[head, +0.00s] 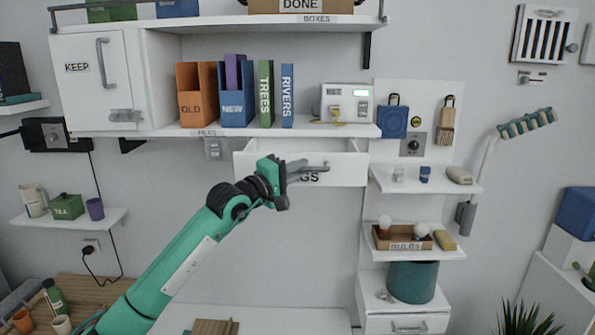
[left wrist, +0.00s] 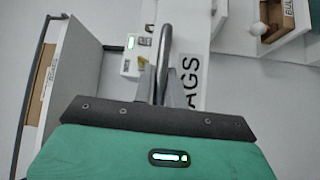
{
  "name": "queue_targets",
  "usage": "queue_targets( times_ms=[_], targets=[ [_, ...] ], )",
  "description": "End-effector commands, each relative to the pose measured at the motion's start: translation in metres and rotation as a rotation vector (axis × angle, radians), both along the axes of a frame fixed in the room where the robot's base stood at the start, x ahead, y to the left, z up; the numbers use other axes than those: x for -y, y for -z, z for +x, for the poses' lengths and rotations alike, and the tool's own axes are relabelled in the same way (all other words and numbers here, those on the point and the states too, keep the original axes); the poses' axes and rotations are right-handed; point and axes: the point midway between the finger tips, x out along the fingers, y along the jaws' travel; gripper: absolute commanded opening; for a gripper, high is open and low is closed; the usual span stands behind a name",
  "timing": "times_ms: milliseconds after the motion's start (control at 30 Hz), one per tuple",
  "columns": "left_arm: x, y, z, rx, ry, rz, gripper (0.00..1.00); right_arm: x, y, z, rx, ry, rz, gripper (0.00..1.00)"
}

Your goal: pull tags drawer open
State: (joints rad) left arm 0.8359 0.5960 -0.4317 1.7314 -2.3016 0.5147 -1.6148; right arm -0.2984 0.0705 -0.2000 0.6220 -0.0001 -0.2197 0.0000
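The white tags drawer (head: 345,172) is under the shelf desk and stands partly open, with some of its inside showing above the front. Its label is partly covered by my left gripper (head: 298,170) in the head view; "AGS" shows in the left wrist view. The grey bar handle (left wrist: 163,50) of the drawer runs between the fingers of my left gripper (left wrist: 158,88) in the left wrist view. The fingers are closed around the handle. My right gripper is in neither view.
Above the drawer, the shelf (head: 222,131) holds several file boxes and books and a white device (head: 346,102). Small shelves to the right carry a bulbs box (head: 402,238) and a teal bin (head: 411,283). The wall below the drawer is clear.

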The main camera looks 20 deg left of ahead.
Motion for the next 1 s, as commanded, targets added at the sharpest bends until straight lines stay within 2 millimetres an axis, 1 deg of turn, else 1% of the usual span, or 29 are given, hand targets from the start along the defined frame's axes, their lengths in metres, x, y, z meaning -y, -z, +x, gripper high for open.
queue_targets(
  times_ms=[33, 67, 100, 400, 533, 667, 900, 1000],
  targets=[
    [0.0, 0.001, 0.0, -0.002, 0.001, 0.0, 0.2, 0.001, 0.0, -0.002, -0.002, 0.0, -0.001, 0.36],
    [0.0, 0.001, 0.0, -0.001, 0.001, 0.0, 0.26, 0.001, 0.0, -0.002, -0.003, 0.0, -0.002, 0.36],
    [0.0, 0.001, 0.0, -0.001, 0.0, 0.0, 0.34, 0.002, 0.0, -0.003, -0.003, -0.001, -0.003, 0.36],
    [0.0, 0.001, -0.001, 0.0, 0.0, 0.0, 0.34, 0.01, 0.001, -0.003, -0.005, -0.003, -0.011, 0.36],
    [-0.006, 0.004, -0.009, 0.001, 0.0, 0.0, 0.34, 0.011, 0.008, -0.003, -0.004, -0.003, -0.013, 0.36],
    [-0.017, 0.011, -0.029, 0.001, -0.002, 0.004, 0.34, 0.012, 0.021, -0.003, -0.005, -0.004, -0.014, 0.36],
    [-0.045, 0.019, -0.078, 0.001, -0.002, 0.005, 0.34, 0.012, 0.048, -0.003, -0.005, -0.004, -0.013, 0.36],
    [-0.053, 0.02, -0.094, 0.0, -0.002, 0.003, 0.34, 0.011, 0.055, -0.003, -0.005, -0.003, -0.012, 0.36]
  ],
)
